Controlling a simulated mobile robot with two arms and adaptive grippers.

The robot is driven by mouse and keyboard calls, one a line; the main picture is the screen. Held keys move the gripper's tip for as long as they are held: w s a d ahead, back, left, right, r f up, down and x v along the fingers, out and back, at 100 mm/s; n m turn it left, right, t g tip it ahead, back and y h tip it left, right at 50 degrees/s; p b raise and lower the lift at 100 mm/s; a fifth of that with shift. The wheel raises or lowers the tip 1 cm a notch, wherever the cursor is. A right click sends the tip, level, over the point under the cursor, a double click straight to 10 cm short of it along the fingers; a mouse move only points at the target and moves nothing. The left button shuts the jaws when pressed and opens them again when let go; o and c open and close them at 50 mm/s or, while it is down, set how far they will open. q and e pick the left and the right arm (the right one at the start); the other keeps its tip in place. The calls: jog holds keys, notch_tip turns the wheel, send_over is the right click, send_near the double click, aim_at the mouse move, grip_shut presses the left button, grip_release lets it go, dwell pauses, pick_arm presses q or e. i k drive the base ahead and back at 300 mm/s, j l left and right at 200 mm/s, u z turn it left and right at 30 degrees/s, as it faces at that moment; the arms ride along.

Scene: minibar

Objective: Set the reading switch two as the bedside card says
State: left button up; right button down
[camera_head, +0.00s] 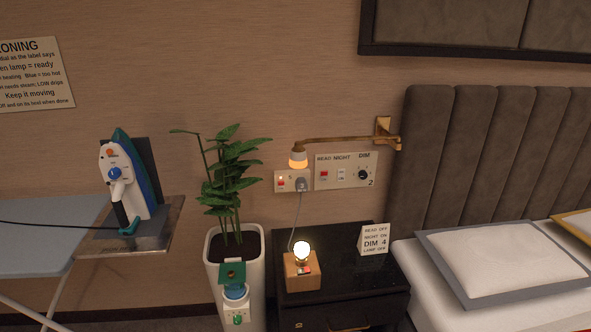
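A wall switch panel (347,184) beside the headboard carries the labels READ, NIGHT and DIM. The READ switch (324,175) shows red. The NIGHT switch (341,174) looks pale. The black DIM knob (363,174) has a "2" below it; its exact pointer setting is too small to tell. The bedside card (374,241) stands on the nightstand and reads READ OFF, NIGHT ON, DIM 4, LAMP OFF. The brass-armed wall lamp (298,157) above the panel glows orange. Neither of my grippers is in view.
A lit bulb on a wooden block (302,281) stands on the black nightstand (345,259). A plug sits in a socket plate (281,186) left of the panel. A potted plant (236,175), an iron (128,183) and the bed's pillow (500,262) flank the nightstand.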

aim_at(323, 175)
jog(key=i+l+u, duration=0.7)
